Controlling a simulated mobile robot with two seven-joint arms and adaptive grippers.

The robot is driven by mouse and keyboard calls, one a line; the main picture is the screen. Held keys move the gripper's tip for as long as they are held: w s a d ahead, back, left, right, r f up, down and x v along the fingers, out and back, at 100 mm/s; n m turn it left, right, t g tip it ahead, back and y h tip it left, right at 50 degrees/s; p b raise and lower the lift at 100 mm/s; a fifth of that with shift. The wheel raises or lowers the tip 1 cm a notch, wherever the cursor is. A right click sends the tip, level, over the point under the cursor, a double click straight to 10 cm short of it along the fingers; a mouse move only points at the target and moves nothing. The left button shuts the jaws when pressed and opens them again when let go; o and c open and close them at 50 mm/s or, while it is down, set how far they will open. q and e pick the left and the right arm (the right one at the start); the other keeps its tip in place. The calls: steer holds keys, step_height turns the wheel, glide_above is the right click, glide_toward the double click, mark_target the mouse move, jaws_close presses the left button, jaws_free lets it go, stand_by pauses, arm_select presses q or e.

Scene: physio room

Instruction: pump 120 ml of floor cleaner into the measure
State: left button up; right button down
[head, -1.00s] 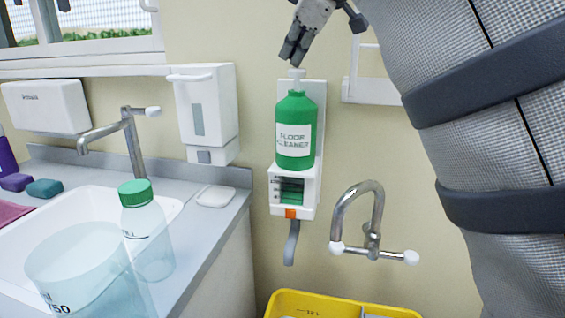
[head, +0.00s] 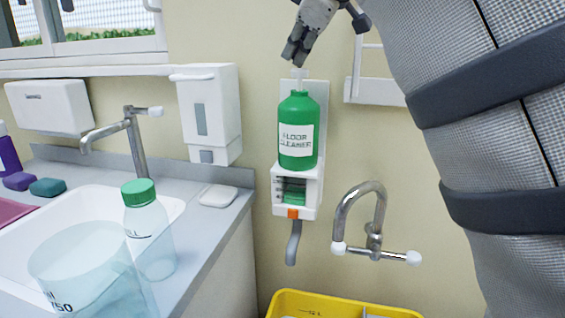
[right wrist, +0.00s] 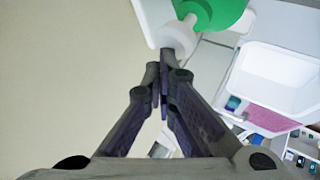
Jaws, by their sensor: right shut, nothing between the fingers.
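The green floor cleaner bottle (head: 298,147) stands upright in a white wall dispenser (head: 310,205). Below it the dispenser has a small window (head: 293,192) with scale marks and green inside; I cannot read its level. An orange tab (head: 292,213) and a grey spout (head: 293,243) are underneath. A white pump head (head: 300,73) tops the bottle; it also shows in the right wrist view (right wrist: 178,38). My right gripper (head: 294,58) is shut and empty, its fingertips at the pump head; I cannot tell whether they touch. My left gripper is not in view.
A clear container with marks (head: 85,265) and a green-capped bottle (head: 148,235) are at lower left by the sink. A soap dispenser (head: 207,115) is on the wall. A tap (head: 372,225) sticks out right of the spout, above a yellow tub (head: 285,300).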

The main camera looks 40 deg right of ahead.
steer(key=shift+f, duration=0.6)
steer(key=shift+r, duration=3.55)
